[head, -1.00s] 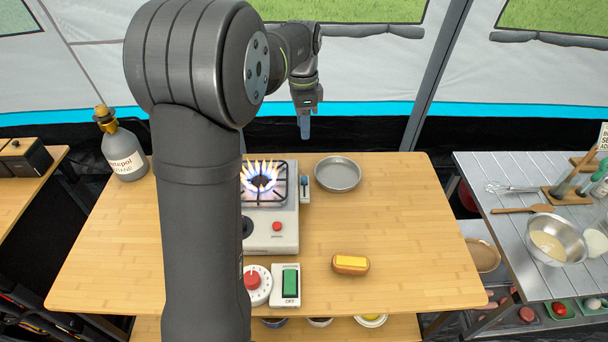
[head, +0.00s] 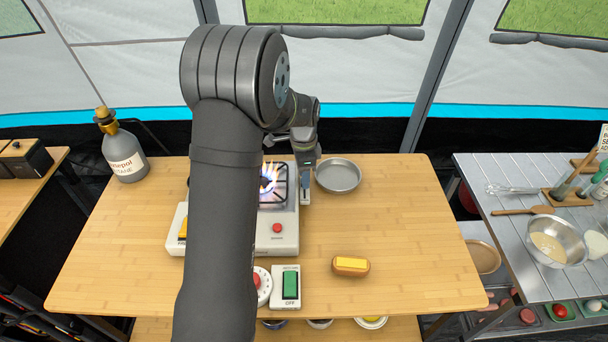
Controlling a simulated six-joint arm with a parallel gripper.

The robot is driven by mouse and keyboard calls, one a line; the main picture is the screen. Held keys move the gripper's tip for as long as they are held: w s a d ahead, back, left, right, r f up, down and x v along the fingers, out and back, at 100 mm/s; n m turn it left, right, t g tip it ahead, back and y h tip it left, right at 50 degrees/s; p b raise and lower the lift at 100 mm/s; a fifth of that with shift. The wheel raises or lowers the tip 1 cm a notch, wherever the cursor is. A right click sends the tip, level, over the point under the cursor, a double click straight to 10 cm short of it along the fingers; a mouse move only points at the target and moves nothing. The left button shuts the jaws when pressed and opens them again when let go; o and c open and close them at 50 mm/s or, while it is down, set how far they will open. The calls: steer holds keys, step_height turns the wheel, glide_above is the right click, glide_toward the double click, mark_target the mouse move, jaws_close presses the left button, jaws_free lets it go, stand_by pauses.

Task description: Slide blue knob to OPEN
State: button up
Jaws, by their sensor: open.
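The blue knob sits on a narrow upright slider plate (head: 305,197) on the right side of the gas stove (head: 285,236). My gripper (head: 305,174) is open and points down at the far end of that plate. It hides most of the knob, and I cannot tell whether the fingers touch it. The slider's OPEN marking is too small to read. The burner flame (head: 268,182) is lit, partly behind my arm.
A round metal pan (head: 338,175) stands close to the right of the slider. A red button (head: 277,228) is on the stove front. A green switch (head: 290,285) and a bun with a yellow top (head: 350,265) lie nearer. A gas bottle (head: 123,150) stands at left. The table's right side is clear.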

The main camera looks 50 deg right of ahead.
steer(key=shift+f, duration=0.2)
jaws_close()
steer(key=shift+s+a, duration=1.4)
steer(key=shift+s, duration=0.05)
jaws_free()
steer(key=shift+r, duration=0.1)
